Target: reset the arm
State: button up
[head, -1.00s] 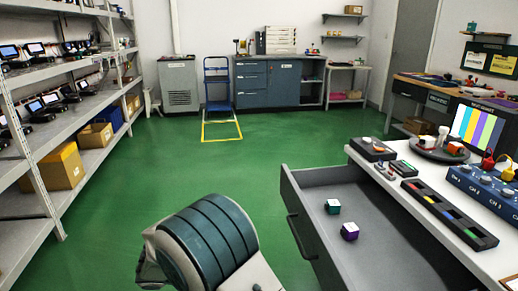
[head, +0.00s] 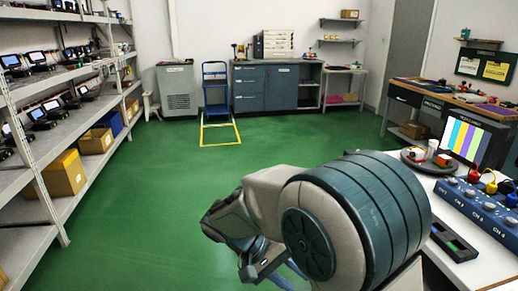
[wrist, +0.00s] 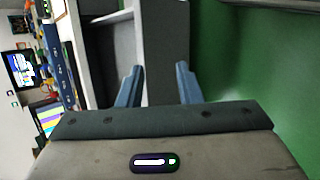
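My arm (head: 365,215) is folded large across the lower right of the head view. My gripper (wrist: 158,84) shows in the wrist view with its two blue fingers apart and nothing between them. Beyond the fingers are grey panels of the bench (wrist: 160,35) and the green floor (wrist: 255,70). In the head view the gripper end hangs low in front of the arm, and its fingertips are not clear there.
The white bench at right holds a blue channel box (head: 475,205), a colour-bar monitor (head: 474,140) and a dark slotted tray (head: 455,242). My arm hides the drawer area. Shelving (head: 60,150) lines the left. The middle floor (head: 170,180) is clear.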

jog(key=s+d+r+t+y+p, duration=0.1)
jog(key=s+d+r+y+p, duration=0.1)
jog(key=s+r+y+p, duration=0.1)
jog(key=s+d+r+m+t+y+p, duration=0.1)
jog(key=s+d+r+t+y+p, duration=0.1)
jog(key=r, duration=0.6)
jog(key=s+d+r+t+y+p, duration=0.1)
jog(key=s+d+r+y+p, duration=0.2)
jog(key=s+r+y+p, duration=0.1)
jog(key=r+p, duration=0.1)
jog(key=p, duration=0.1)
jog(key=shift+s+d+r+m+p, duration=0.2)
jog(key=shift+d+r+m+p, duration=0.1)
jog(key=shift+d+r, duration=0.1)
